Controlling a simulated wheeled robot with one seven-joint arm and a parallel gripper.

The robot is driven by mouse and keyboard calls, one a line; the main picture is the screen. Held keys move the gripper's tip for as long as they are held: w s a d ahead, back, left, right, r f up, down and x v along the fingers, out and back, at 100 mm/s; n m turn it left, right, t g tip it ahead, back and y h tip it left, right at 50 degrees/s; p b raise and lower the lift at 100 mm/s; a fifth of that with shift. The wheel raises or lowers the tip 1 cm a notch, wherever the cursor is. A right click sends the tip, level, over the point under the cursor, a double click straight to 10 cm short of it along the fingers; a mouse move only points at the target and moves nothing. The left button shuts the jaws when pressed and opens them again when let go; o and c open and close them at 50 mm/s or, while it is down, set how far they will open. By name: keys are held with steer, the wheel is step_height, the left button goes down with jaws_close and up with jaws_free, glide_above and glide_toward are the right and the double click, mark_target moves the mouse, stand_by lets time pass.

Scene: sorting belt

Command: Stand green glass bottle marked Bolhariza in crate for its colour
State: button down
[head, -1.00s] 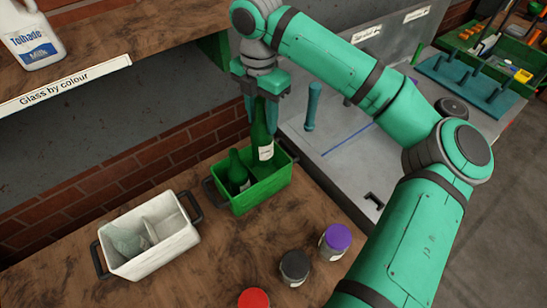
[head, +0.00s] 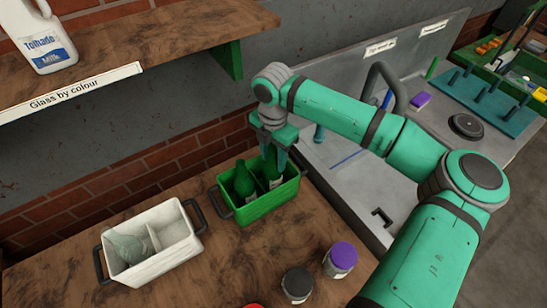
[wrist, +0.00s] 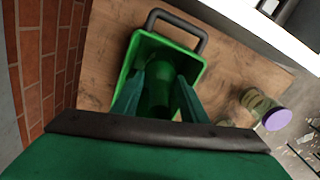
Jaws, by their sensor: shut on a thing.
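The green crate (head: 258,211) stands on the wooden bench top, with a divider between its two compartments. One green bottle (head: 243,183) stands in its left compartment. My gripper (head: 274,155) is shut on a second green bottle (head: 275,182) with a pale label, whose lower part is down inside the right compartment. The label's writing is too small to read. In the wrist view my fingers are on either side of the held bottle (wrist: 184,100), inside the outline of the crate (wrist: 137,52). Whether its base touches the crate floor is hidden.
A white crate (head: 160,260) with a clear glass item (head: 126,245) stands left of the green one. A purple-lidded jar (head: 341,260) and a black-lidded jar (head: 297,284) stand in front. A shelf (head: 120,50) with a milk jug (head: 40,35) overhangs at upper left.

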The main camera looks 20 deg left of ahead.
steer(key=shift+f, duration=0.2)
steer(key=c, duration=1.1)
jaws_free()
steer(key=shift+f, duration=0.1)
step_height(320, 180, up, 12)
steer(key=shift+r, duration=0.15)
